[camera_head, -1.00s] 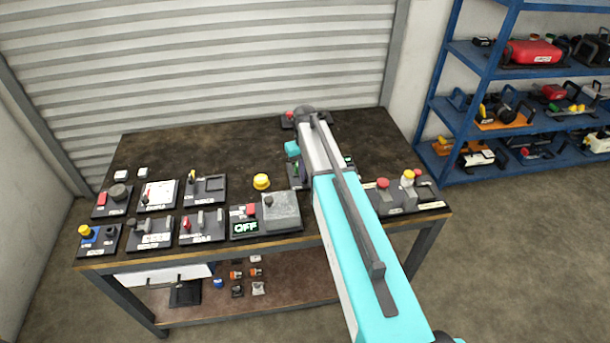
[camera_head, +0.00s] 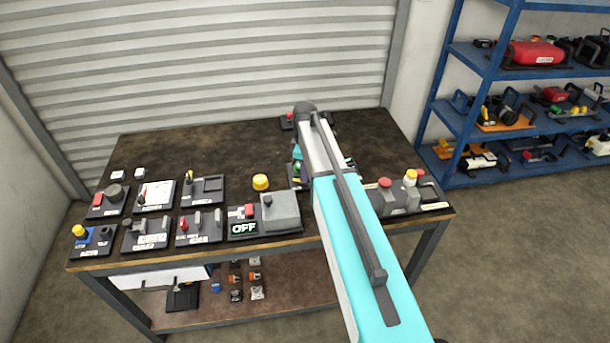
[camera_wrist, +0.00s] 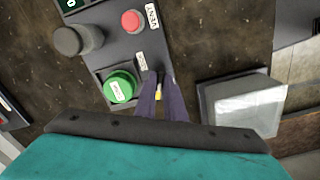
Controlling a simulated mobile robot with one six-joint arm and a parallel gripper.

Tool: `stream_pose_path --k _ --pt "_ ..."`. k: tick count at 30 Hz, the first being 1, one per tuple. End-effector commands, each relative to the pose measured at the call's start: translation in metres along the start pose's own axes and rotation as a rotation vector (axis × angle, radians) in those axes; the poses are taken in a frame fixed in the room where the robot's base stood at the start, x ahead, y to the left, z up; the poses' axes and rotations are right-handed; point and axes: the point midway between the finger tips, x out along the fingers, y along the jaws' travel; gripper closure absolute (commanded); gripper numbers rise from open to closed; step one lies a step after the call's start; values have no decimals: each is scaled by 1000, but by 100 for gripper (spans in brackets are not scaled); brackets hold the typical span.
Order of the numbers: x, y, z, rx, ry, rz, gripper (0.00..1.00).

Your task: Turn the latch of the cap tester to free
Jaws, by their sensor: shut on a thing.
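In the wrist view, the dark panel of what looks like the cap tester (camera_wrist: 150,60) carries a red VENT button (camera_wrist: 132,21) and a green button (camera_wrist: 121,86). My gripper (camera_wrist: 160,82) reaches over the panel beside the green button, its two purple fingers close together. They are shut on a small latch (camera_wrist: 158,94), of which only a yellow bit shows between them. Its turned position cannot be read. In the head view my arm covers most of this panel; its green button (camera_head: 297,168) shows at the arm's left edge.
On the workbench (camera_head: 235,140), several control panels stand left of my arm, including one with an OFF display (camera_head: 244,229). The back left is clear.

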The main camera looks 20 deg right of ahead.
Motion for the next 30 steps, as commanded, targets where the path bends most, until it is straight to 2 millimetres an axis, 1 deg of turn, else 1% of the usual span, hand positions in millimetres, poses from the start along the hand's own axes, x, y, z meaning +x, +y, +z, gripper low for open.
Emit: stream_pose_path --k 9,15,21,30 --pt "-1 1 -1 -266 3 3 100" --pt "-1 1 -1 -377 3 2 100" --pt "-1 1 -1 -431 3 2 100" --pt "-1 1 -1 -445 3 2 100"
